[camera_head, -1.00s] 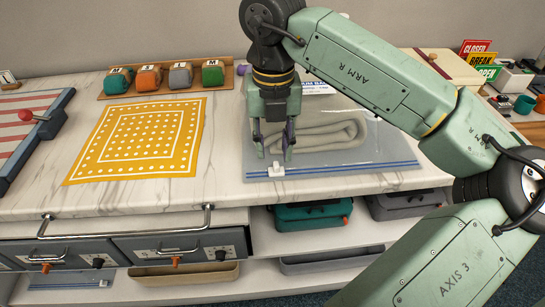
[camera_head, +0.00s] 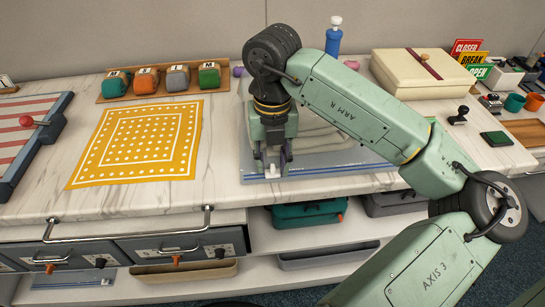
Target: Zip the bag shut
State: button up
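A clear bag (camera_head: 341,164) lies flat on the marble counter with a folded grey-beige cloth (camera_head: 318,132) inside. A blue zip strip (camera_head: 345,171) runs along its front edge. The small white slider (camera_head: 272,172) sits on the strip near its left end. My gripper (camera_head: 273,166) points down right at the slider, with its fingertips low over the strip. The fingers and wrist hide part of the bag's left side. Whether the fingers grip the slider or only stand around it cannot be made out.
A yellow dotted cloth (camera_head: 140,143) lies to the left. A rack (camera_head: 118,96) of several coloured rolls stands behind it. A cream box (camera_head: 423,74), a stamp (camera_head: 459,115) and a dark green pad (camera_head: 496,139) stand to the right. A blue bottle (camera_head: 333,38) stands behind my arm.

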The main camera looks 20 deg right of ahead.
grip_shut()
dwell(0.4)
dwell(0.5)
